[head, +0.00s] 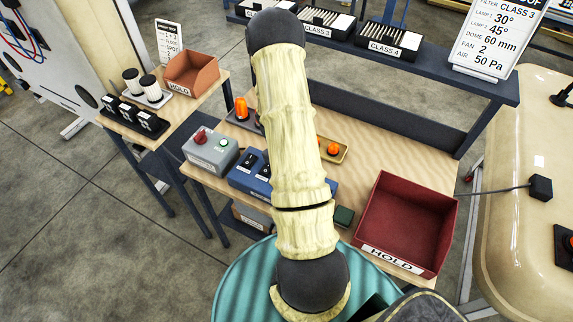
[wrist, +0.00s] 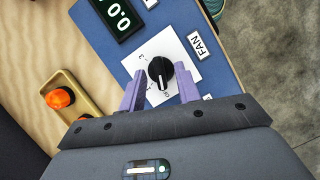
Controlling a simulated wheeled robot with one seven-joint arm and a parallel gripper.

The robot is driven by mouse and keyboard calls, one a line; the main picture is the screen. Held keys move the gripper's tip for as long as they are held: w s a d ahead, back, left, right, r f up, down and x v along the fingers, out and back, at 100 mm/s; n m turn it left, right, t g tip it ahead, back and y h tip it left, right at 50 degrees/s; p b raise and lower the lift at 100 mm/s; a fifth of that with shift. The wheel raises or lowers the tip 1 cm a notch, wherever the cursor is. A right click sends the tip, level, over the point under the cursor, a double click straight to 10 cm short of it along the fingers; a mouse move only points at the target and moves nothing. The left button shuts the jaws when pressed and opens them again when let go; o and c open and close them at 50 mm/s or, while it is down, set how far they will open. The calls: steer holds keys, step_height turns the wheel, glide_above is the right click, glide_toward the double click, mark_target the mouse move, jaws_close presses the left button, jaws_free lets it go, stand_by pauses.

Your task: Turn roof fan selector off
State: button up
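The fan selector is a round black knob (wrist: 160,73) on a white plate (wrist: 150,50), beside a "FAN" label (wrist: 198,44) on a blue panel (wrist: 185,18). A white pointer line on the knob points roughly down the wrist view, toward the gripper; the small marking there is hard to read. My gripper (wrist: 160,67) is open, with one purple finger on each side of the knob and a visible gap on both sides. Contact with the panel cannot be told. In the head view my arm hides the gripper and the knob; part of the blue panel (head: 240,182) shows.
A display (wrist: 122,15) sits beside the knob plate. On the bench, a grey switch box (head: 211,153) stands left of the panel and a red HOLD bin (head: 407,220) right.

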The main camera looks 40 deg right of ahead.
steer(key=b+v, duration=0.3)
steer(key=v, duration=1.4)
steer(key=shift+w+r, duration=0.15)
steer(key=shift+w+a, duration=0.1)
steer(key=s+a+r+t, duration=0.1)
steer(key=s+a+t, duration=0.2)
steer(key=a, duration=0.8)
steer(key=s+a+r+t, duration=0.1)
steer(key=s+a+t, duration=0.3)
steer(key=a, duration=0.6)
steer(key=shift+s+a, duration=0.35)
steer(key=shift+s, duration=0.85)
steer(key=shift+r, duration=0.1)
